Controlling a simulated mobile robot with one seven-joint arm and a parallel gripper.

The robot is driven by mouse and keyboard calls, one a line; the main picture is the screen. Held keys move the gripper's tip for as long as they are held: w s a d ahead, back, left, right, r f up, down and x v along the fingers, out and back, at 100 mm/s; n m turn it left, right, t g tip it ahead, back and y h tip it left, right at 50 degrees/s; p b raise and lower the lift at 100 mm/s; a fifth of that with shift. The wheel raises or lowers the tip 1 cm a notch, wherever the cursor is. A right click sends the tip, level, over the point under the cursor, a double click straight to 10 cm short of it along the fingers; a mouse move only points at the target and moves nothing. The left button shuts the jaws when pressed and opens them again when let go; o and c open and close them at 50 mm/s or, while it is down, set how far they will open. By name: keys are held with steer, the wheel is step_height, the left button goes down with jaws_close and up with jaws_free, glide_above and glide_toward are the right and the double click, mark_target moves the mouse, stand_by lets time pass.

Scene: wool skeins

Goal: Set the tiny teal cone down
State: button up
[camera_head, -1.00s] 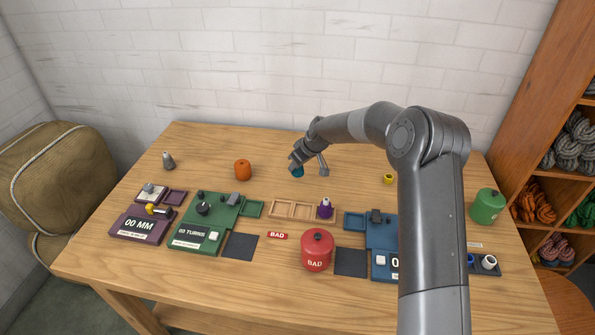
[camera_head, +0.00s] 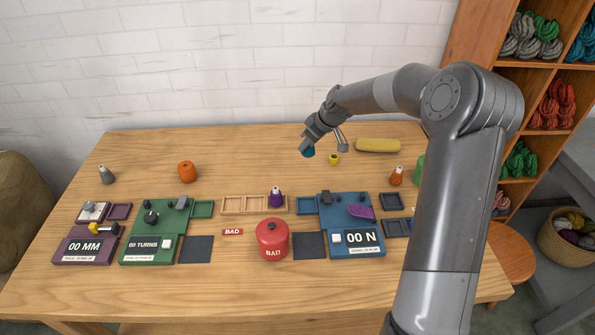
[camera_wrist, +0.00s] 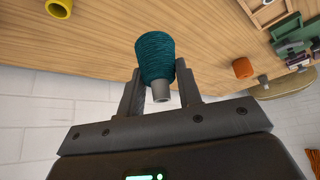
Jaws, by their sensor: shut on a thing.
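The tiny teal cone (camera_wrist: 155,58) is a ribbed teal wool cone with a grey core end, held between the two fingers of my gripper (camera_wrist: 160,92) in the wrist view. In the head view my gripper (camera_head: 309,148) is over the back middle of the table, with the teal cone (camera_head: 308,153) below its tips. The gripper is shut on the cone. I cannot tell from the head view whether the cone touches the table.
A small yellow ring-shaped thing (camera_head: 334,159) stands just right of the cone. An orange skein (camera_head: 187,171) is to the left. A wooden tray (camera_head: 232,204), a red BAD pot (camera_head: 272,238) and a blue gauge (camera_head: 347,222) lie in front. Bare table (camera_head: 250,165) lies left of the cone.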

steer(key=s+d+m, duration=0.1)
steer(key=s+d, duration=0.1)
steer(key=d, duration=0.7)
steer(key=w+a+f, duration=0.1)
steer(key=a+f, duration=0.1)
steer(key=a, duration=0.1)
steer(key=w+a+f, duration=0.2)
steer(key=a, duration=0.2)
steer(key=w+a+f, duration=0.1)
steer(key=a+f, duration=0.1)
steer(key=a, duration=0.1)
steer(key=shift+w+a+f, duration=0.3)
steer(key=shift+w+f, duration=0.05)
steer(key=shift+f, duration=0.05)
steer(key=shift+t, duration=0.3)
steer(key=shift+f, duration=2.05)
steer(key=shift+f, duration=0.15)
steer(key=o, duration=1)
steer(key=shift+c, duration=0.2)
